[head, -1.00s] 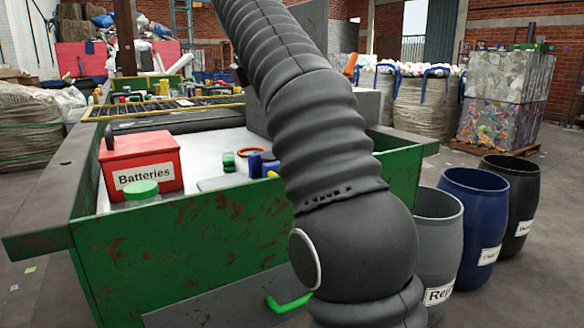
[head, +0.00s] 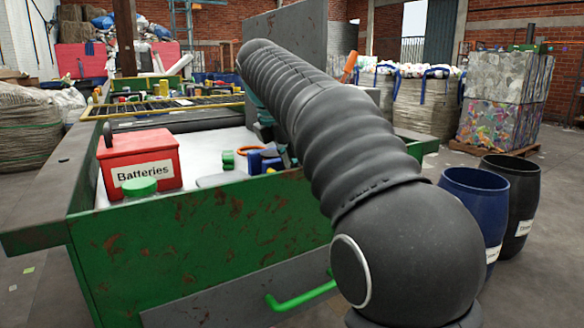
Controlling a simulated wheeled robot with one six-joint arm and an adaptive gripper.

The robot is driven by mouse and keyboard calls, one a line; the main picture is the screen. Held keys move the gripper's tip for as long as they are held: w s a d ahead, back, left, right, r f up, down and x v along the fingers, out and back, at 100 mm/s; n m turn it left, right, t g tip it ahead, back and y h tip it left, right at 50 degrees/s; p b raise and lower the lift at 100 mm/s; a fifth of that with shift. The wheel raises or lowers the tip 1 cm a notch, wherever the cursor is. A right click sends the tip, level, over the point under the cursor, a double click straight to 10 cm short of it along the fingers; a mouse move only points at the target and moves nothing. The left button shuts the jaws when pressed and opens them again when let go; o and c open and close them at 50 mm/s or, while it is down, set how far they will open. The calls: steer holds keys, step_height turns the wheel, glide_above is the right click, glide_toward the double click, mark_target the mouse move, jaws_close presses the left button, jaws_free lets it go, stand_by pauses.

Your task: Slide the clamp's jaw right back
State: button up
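I cannot make out a clamp for certain. A small blue thing (head: 270,164) lies on the white surface inside the green-walled sorting table, partly covered by my gripper and arm; its shape is too small and hidden to name. My gripper (head: 277,148) shows only in part, as dark pieces at the far end of my arm. It is over or beside the blue thing. My arm hides much of it, so I cannot tell whether it touches anything or how its fingers stand.
A red Batteries box (head: 140,162), a green-lidded jar (head: 140,187), a small green block (head: 228,160) and an orange ring (head: 247,155) lie to the left. The green table wall (head: 190,235) has a drawer with a green handle (head: 300,298). Blue (head: 470,205) and black barrels (head: 518,195) stand right.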

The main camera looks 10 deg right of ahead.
steer(key=shift+w+d+f, duration=0.1)
steer(key=shift+f, duration=0.2)
jaws_close()
steer(key=shift+s+d, duration=0.25)
steer(key=shift+s, duration=0.5)
steer(key=shift+s+d, duration=0.25)
steer(key=shift+s, duration=0.45)
jaws_free()
steer(key=shift+s, duration=0.1)
